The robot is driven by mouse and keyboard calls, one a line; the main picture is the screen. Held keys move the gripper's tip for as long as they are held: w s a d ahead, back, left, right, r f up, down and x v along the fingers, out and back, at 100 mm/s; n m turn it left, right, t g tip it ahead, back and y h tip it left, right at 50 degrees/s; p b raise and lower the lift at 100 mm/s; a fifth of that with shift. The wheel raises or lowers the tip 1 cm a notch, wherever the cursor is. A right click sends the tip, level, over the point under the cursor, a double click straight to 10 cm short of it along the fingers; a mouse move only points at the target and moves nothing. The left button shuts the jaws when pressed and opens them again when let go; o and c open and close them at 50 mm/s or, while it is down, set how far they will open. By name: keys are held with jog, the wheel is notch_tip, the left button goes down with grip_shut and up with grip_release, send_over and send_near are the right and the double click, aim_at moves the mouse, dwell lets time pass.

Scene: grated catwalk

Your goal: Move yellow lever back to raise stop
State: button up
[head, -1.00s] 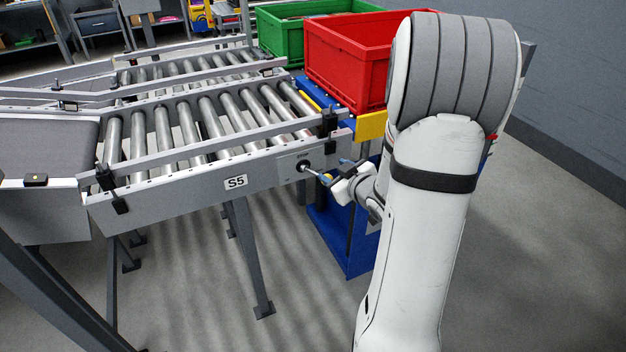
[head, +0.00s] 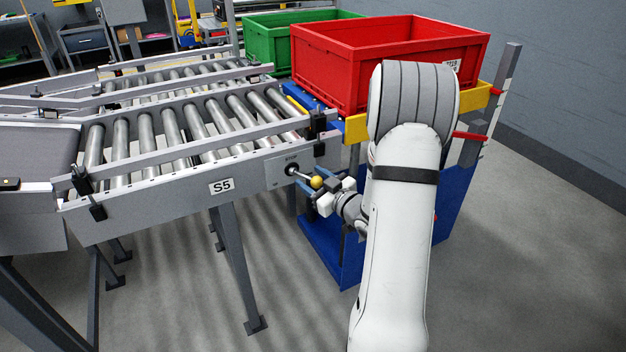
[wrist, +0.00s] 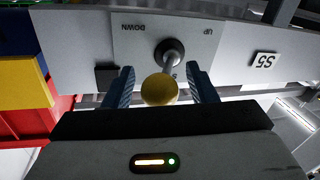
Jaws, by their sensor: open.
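The lever has a yellow ball knob (head: 316,182) on a metal rod that comes out of a dark round boss on a grey plate (head: 279,172) at the conveyor's end. In the wrist view the knob (wrist: 159,89) sits between the two blue fingers of my gripper (wrist: 160,90), with a gap on both sides. The plate there reads DOWN and UP, upside down. In the head view my gripper (head: 316,190) is open around the knob, its fingers pointing at the plate. I cannot make out the stop itself.
The roller conveyor (head: 172,128) with its S5 label (head: 221,186) lies to the left. A red crate (head: 390,60) rests on a blue and yellow stand (head: 330,250) behind my arm. A green crate (head: 268,38) is farther back. Grey floor is open at the right.

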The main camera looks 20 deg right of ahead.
jog(key=shift+w+a, duration=0.15)
jog(key=shift+w, duration=0.15)
jog(key=c, duration=0.9)
jog(key=shift+d, duration=0.2)
jog(key=shift+c, duration=0.3)
jog(key=shift+a, duration=0.1)
